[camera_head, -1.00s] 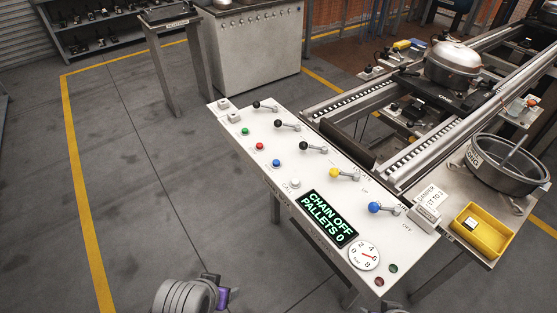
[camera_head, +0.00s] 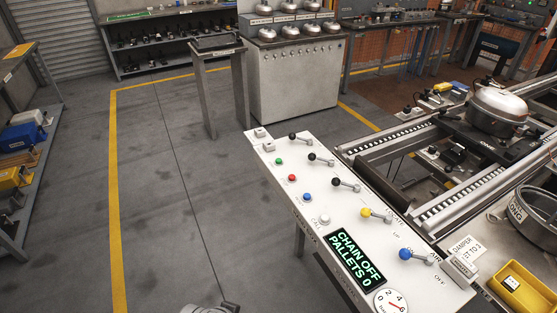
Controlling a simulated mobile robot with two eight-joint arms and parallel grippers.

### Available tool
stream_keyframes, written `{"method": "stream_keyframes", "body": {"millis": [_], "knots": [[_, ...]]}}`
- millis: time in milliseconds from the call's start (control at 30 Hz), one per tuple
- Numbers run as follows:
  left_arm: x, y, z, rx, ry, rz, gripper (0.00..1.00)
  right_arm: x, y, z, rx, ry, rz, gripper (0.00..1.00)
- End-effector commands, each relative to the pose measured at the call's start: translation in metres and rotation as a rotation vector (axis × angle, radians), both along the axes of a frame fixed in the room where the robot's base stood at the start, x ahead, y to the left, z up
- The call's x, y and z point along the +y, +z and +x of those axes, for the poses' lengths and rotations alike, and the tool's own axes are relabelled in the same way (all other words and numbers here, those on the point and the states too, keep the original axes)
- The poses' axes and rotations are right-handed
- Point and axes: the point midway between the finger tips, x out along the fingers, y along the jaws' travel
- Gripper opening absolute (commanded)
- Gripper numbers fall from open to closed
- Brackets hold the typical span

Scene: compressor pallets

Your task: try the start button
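A white control panel (camera_head: 300,208) slopes across the middle of the head view. Along its left side are a green button (camera_head: 279,161), a red button (camera_head: 292,178), a blue button (camera_head: 307,197) and a white button (camera_head: 324,219). I cannot read a start label on any of them. Levers with black, yellow and blue knobs run along its right side. The display (camera_head: 355,256) reads "CHAIN OFF PALLETS 0". A small part of my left arm shows at the bottom edge; its gripper is out of view. My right gripper is out of view too.
A roller conveyor (camera_head: 440,205) carries a compressor (camera_head: 497,110) at right. A yellow tray (camera_head: 520,288) and a round pan (camera_head: 540,215) sit at lower right. A grey cabinet (camera_head: 292,85) and a narrow stand (camera_head: 222,90) stand behind. The floor left of the panel is clear.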

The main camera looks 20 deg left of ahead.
Motion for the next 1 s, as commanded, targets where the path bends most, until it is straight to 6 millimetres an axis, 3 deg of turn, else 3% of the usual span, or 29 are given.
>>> {"method": "stream_keyframes", "body": {"millis": [33,200,1000], "knots": [[0.0000,0.0000,0.0000,0.000,0.000,0.000,0.29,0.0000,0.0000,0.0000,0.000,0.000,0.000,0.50],[0.0000,0.0000,0.0000,0.000,0.000,0.000,0.00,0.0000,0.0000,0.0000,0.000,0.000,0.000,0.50],[0.0000,0.0000,0.0000,0.000,0.000,0.000,0.00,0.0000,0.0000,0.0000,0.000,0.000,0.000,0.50]]}}
